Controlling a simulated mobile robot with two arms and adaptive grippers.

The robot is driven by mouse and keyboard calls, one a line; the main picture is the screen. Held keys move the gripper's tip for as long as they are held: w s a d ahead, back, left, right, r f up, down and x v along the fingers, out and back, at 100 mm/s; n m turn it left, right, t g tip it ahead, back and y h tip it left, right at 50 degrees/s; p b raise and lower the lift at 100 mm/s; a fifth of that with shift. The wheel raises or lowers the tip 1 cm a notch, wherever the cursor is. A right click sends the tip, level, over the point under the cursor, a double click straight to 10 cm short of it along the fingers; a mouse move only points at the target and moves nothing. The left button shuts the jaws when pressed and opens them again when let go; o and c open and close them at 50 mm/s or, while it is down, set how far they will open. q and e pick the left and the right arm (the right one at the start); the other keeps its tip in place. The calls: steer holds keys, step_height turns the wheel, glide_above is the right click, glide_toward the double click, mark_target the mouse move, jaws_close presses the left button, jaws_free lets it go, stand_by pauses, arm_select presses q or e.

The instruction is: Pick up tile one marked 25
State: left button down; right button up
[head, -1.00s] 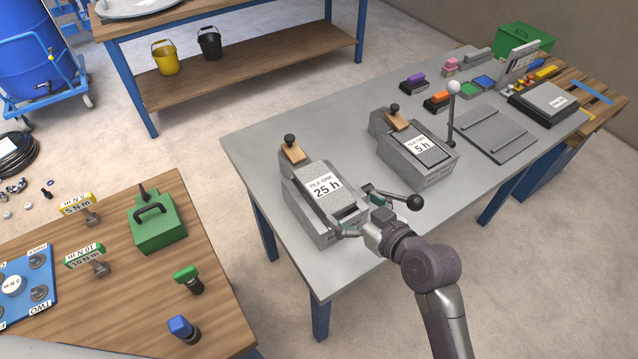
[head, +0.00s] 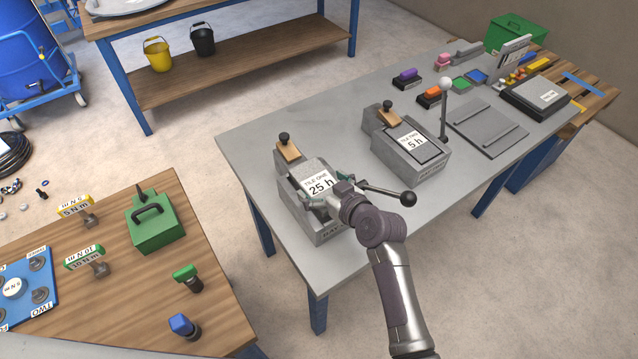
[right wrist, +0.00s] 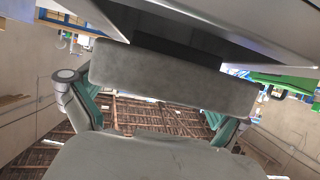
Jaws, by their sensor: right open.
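Tile one (head: 314,177), a grey slab with a white label reading "TILE ONE 25 h", lies in a grey block-shaped holder (head: 318,232) on the grey table. My right gripper (head: 328,190) is open over the near part of the tile, with one finger towards each side. The gripper hides that end of the tile, and I cannot tell whether the fingers touch it. In the right wrist view, a grey slab-like part (right wrist: 170,78) spans the space ahead between the green fingers. My left gripper is not in view.
A black-knobbed lever (head: 408,198) sticks out right beside my right gripper. A wooden piece with a black knob (head: 287,148) is behind tile one. Tile two (head: 412,141), marked 5 h, sits in its holder to the right, near a white-knobbed upright lever (head: 445,90).

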steer(key=c, duration=1.2)
steer(key=shift+r, duration=0.1)
steer(key=shift+c, duration=1.4)
